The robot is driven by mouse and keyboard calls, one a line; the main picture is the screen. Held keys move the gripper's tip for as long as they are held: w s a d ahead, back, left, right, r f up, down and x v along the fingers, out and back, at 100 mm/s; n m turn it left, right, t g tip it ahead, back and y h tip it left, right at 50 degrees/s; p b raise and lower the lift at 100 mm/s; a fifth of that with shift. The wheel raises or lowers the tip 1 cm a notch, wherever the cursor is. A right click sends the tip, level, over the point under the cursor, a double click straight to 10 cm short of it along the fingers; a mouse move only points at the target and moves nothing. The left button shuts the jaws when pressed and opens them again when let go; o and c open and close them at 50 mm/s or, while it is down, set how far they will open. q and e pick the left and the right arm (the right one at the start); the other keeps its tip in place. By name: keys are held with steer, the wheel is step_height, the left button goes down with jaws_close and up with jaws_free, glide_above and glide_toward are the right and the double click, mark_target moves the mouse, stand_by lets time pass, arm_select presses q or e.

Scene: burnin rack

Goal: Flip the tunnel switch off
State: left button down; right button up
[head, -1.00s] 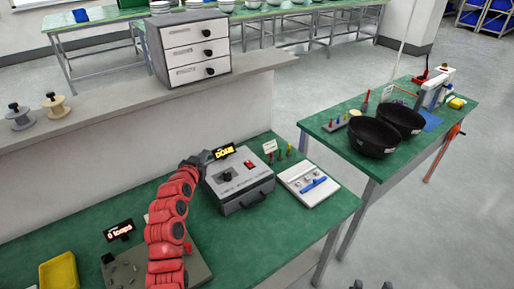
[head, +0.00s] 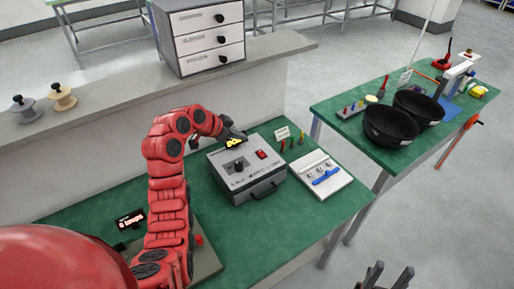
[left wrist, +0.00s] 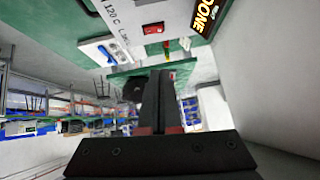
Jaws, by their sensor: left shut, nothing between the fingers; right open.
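I cannot tell which way the switch is tipped. The switch also shows in the left wrist view (left wrist: 153,30). A display reading "DONE" (head: 233,143) is at the box's back edge, and it also shows in the left wrist view (left wrist: 206,14). My left gripper (head: 234,133) is shut and empty, above the display and left of the switch, apart from the switch. My right gripper (head: 385,277) is open and empty at the bottom right.
A drawer cabinet (head: 205,38) stands on the ledge behind. Black bowls (head: 390,122) stand on the other green table. A lit counter display (head: 130,218) is at left.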

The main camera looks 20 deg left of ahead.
arm_select(q)
steer(key=p, duration=0.4)
glide_above(261, 154)
steer(key=s+a, duration=0.1)
step_height(261, 154, down, 7)
steer(key=shift+a+r, duration=0.1)
steer(key=shift+r, duration=0.05)
step_height(261, 154, down, 2)
steer(key=shift+a+f+p, duration=0.15)
steer(key=shift+f+p, duration=0.05)
steer(key=shift+p, duration=0.65)
steer(key=shift+w+a+f, duration=0.1)
steer(key=shift+w+f, duration=0.1)
steer(key=shift+f, duration=0.7)
steer(key=shift+f, duration=0.1)
